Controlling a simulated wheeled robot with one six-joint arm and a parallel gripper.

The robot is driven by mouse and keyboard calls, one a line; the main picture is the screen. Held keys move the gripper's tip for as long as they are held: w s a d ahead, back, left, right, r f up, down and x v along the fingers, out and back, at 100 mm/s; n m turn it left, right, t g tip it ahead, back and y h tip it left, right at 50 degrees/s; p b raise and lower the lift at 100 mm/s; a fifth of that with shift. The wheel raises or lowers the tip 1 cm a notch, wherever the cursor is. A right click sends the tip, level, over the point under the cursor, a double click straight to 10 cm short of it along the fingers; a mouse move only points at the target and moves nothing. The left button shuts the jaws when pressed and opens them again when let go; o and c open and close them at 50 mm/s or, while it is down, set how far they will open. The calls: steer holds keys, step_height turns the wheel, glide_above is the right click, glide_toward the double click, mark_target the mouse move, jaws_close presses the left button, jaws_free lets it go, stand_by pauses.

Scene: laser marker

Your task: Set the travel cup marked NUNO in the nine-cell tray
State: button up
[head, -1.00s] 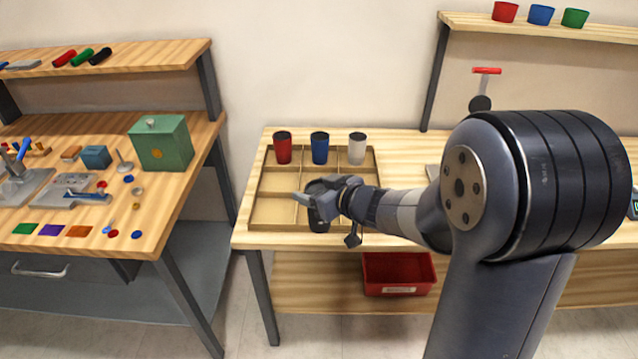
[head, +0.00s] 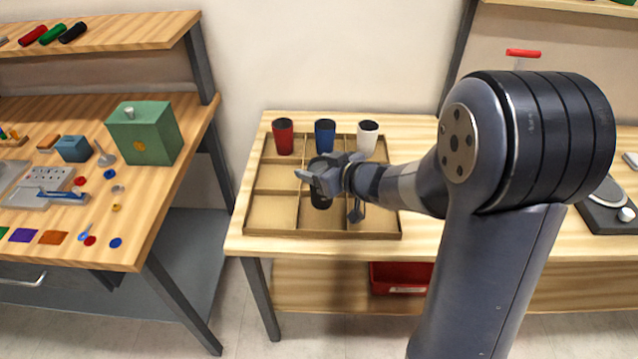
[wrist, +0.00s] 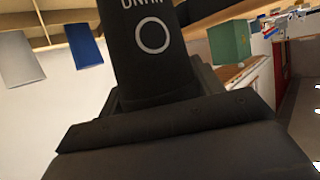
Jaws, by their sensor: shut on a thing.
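My gripper (head: 322,180) is shut on a black travel cup (head: 320,201) and holds it upright. The cup also shows in the wrist view (wrist: 150,70), with a white ring and white lettering cut off by the top edge; I cannot read the name. The wooden nine-cell tray (head: 272,212) lies on the right-hand table. The held cup is over the tray's middle column, near the middle and front cells; I cannot tell whether it touches the floor. A red cup (head: 283,137), a blue cup (head: 325,136) and a white cup (head: 367,137) stand in the back row.
The left table holds a green box (head: 145,133), a blue block (head: 73,149) and several small parts. A gap of floor separates the tables. A red bin (head: 400,280) sits under the tray's table. A dark device (head: 608,208) stands at the right.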

steer(key=shift+f+b, duration=0.6)
steer(key=shift+f, duration=1.75)
steer(key=shift+f, duration=0.2)
steer(key=o, duration=0.7)
steer(key=shift+c, duration=0.2)
steer(key=shift+r, duration=0.15)
steer(key=shift+s+d+r, duration=0.1)
steer(key=shift+d+r, duration=0.05)
steer(key=p+v, duration=0.2)
steer(key=v, duration=0.9)
steer(key=shift+s+d, duration=0.2)
steer(key=shift+s, duration=0.05)
